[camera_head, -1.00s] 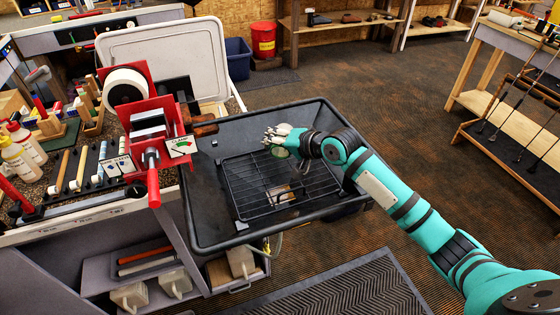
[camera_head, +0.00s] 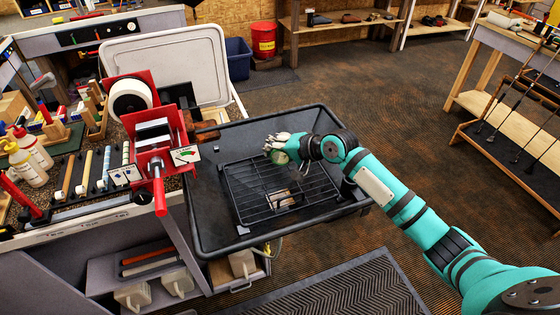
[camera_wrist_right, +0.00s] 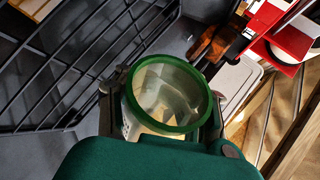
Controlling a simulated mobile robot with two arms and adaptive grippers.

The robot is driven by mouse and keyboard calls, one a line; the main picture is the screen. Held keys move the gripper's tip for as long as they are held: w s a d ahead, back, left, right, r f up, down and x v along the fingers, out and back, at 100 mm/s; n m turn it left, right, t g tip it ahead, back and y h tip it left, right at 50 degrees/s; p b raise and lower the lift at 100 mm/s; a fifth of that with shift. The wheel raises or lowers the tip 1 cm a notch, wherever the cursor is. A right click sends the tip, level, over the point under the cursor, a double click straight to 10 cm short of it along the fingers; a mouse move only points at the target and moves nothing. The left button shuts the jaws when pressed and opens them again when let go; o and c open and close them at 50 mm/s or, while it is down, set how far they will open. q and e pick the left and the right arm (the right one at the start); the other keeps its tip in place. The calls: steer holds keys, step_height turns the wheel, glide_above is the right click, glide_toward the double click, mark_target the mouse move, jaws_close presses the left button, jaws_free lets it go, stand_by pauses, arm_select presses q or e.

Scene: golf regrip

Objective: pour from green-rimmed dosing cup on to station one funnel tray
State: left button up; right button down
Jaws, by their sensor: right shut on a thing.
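My right gripper (camera_head: 278,150) is shut on the green-rimmed dosing cup (camera_wrist_right: 167,93) above the black funnel tray (camera_head: 215,235). In the right wrist view the cup is clear with a green rim, and I look in through its mouth. One finger shows on each side of it. Pale reflections or contents show inside; I cannot tell which. In the head view the cup (camera_head: 279,157) is small and partly hidden by the gripper. The tray has a black wire rack (camera_head: 300,205) in it, below the cup. My left gripper is not in view.
A red vise (camera_head: 155,150) with a dial and tape roll stands on the bench left of the tray. A pale grey panel (camera_head: 160,60) leans behind it. Bottles (camera_head: 25,165) and tools crowd the bench. A blue bin (camera_head: 238,58) and red bucket (camera_head: 263,38) stand behind.

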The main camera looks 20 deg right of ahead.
steer(key=p, duration=0.1)
steer(key=m+g+p, duration=0.1)
steer(key=g+p, duration=0.1)
steer(key=p, duration=0.1)
steer(key=shift+s+a+r+m+y, duration=0.2)
steer(key=shift+s+r+m+y, duration=0.05)
steer(key=shift+r+m+y, duration=0.05)
steer(key=shift+s+a+f+m+g+y+p, duration=0.15)
steer(key=shift+m+g+y+p, duration=0.2)
steer(key=shift+g+p, duration=0.3)
steer(key=shift+s+f, duration=0.1)
steer(key=shift+f, duration=0.1)
steer(key=shift+s+r+m+g+p, duration=0.1)
steer(key=shift+r+m+g+p, duration=0.35)
steer(key=shift+r+p, duration=0.45)
steer(key=shift+s+a+r+m+g+y+p, duration=0.3)
steer(key=shift+s+r+m+g+y+p, duration=0.2)
steer(key=shift+r+m+g+y, duration=0.35)
